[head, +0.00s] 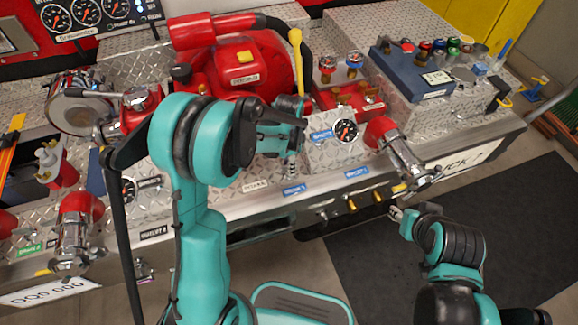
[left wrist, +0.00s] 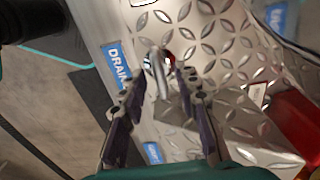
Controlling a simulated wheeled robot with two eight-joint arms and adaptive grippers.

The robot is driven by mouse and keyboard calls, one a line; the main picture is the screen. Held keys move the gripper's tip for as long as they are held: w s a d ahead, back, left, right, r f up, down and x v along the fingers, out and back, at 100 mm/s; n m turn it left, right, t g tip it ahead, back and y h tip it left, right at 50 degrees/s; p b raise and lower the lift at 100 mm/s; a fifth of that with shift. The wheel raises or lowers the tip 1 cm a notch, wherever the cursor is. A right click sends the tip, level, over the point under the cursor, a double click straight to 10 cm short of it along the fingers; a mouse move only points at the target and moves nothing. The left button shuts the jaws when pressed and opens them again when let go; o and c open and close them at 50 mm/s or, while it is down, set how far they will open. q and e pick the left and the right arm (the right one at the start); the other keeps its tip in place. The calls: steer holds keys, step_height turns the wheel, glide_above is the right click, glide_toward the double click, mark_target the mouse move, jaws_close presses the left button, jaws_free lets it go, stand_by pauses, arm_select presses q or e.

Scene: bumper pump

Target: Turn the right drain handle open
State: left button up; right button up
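In the left wrist view, a small silver lever handle (left wrist: 160,76) with a bit of red by it stands on the diamond-plate panel, next to a blue DRAIN label (left wrist: 116,64). My left gripper (left wrist: 160,80) is open, with a finger on each side of this handle and gaps still showing.
A gauge (head: 345,130) on a raised metal box and a red-and-chrome outlet (head: 400,155) stand to the right of my left gripper. Behind are a red pump housing (head: 240,70) and a yellow-topped lever (head: 296,50). Blue labels (head: 356,172) line the front edge.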

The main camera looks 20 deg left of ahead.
arm_select(q)
steer(key=shift+f, duration=0.15)
jaws_close()
steer(key=shift+n, duration=0.3)
steer(key=n, duration=0.3)
steer(key=shift+n, duration=0.3)
steer(key=n, duration=0.4)
steer(key=shift+n, duration=0.3)
steer(key=n, duration=0.9)
